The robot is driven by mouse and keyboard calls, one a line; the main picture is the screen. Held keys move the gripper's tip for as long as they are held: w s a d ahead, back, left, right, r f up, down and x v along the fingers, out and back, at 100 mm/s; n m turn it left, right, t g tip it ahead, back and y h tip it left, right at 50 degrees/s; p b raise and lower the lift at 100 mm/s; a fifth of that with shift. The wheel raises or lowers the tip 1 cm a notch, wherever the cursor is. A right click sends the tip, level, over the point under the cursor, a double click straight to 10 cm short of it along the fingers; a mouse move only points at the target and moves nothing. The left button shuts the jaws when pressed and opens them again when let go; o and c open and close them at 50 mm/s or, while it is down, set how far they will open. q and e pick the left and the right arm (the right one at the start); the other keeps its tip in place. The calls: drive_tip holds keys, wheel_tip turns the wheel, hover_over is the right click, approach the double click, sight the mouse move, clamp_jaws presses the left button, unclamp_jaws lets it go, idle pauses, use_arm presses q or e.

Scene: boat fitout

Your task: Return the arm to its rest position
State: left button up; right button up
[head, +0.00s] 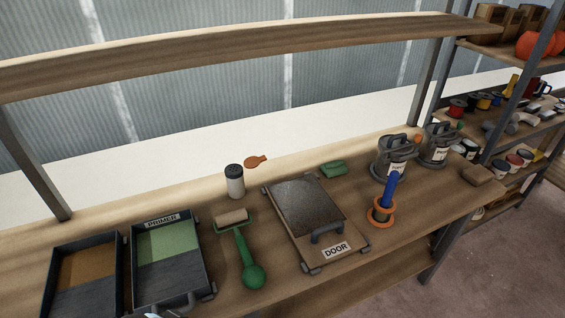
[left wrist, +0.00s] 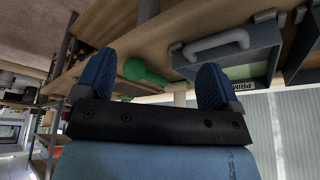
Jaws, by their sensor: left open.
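My left gripper (left wrist: 156,66) is open in the left wrist view, its two blue fingers wide apart with nothing held between them. That view is upside down. Behind the fingers are the green handle of the paint roller (left wrist: 135,70) and the PRIMER tray (left wrist: 262,62), with its grey handle; both appear beyond the fingers. In the head view the roller (head: 252,276) lies on the workbench (head: 370,262), just right of the PRIMER tray (head: 206,262).
A tray with brown paint (head: 62,280) stands at the far left. The DOOR board (head: 307,215), a grey-capped bottle (head: 235,183), a blue-handled tool in an orange ring (head: 385,200) and two lidded cans (head: 393,158) stand along the bench. A wooden shelf (head: 250,48) runs above.

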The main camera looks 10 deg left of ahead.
use_arm(q)
drive_tip(key=w+d+f+m+t+h+p, duration=0.1)
drive_tip(key=w+d+f+t+h+p, duration=0.1)
drive_tip(key=w+d+f+t+p, duration=0.2)
drive_tip(key=shift+w+d+f+t+h+p, duration=0.4)
drive_tip(key=shift+d+f+t+p, duration=0.15)
drive_tip(key=shift+d+t+p, duration=0.6)
